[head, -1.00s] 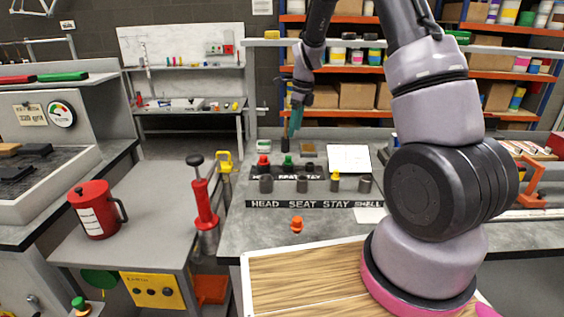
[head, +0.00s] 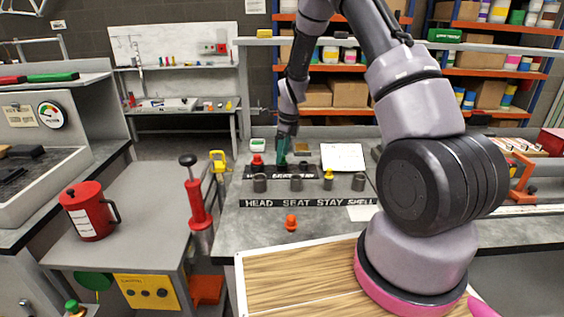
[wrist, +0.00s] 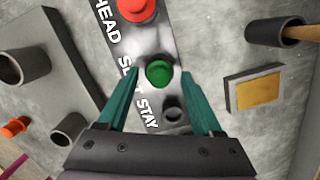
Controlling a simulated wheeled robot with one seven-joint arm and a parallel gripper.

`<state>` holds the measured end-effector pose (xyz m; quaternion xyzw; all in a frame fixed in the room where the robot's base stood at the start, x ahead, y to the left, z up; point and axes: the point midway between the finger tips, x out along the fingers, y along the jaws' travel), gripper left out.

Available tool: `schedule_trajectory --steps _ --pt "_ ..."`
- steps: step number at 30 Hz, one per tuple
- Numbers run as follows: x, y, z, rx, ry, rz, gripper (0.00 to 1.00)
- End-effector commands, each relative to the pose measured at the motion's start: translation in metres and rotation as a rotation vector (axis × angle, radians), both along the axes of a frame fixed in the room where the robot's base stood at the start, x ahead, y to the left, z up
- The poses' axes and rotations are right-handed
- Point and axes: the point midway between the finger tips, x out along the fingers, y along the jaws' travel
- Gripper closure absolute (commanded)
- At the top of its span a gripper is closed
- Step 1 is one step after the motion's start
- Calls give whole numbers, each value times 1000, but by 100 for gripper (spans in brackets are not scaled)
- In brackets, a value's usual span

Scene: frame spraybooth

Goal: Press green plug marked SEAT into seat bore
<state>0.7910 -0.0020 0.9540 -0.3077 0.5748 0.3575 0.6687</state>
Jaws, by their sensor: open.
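The green plug (wrist: 158,73) stands in the small labelled rack (wrist: 150,45), beside the SEAT label, in the wrist view. My gripper (wrist: 165,80) is open, its two teal fingers on either side of the green plug, apart from it as far as I can tell. In the head view my gripper (head: 282,152) is over the rack and hides the green plug. The SEAT bore (head: 296,183) is a grey cylinder behind the SEAT label on the front strip (head: 305,203); it looks empty.
A red plug (head: 257,160) sits in the rack's HEAD place. A yellow plug (head: 328,174) stands in the STAY bore. An orange plug (head: 291,222) stands on the bench in front. A yellow-topped block (wrist: 254,92) lies right of the rack in the wrist view.

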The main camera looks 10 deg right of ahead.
Motion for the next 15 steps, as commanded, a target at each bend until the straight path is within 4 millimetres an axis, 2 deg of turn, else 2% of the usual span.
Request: schedule_trajectory --steps 4,5,9,10,15 --pt "0 0 0 0 0 0 33" --pt "0 0 0 0 0 0 41" --pt "0 0 0 0 0 0 94" --pt "0 0 0 0 0 0 100" --pt "0 0 0 0 0 0 100"
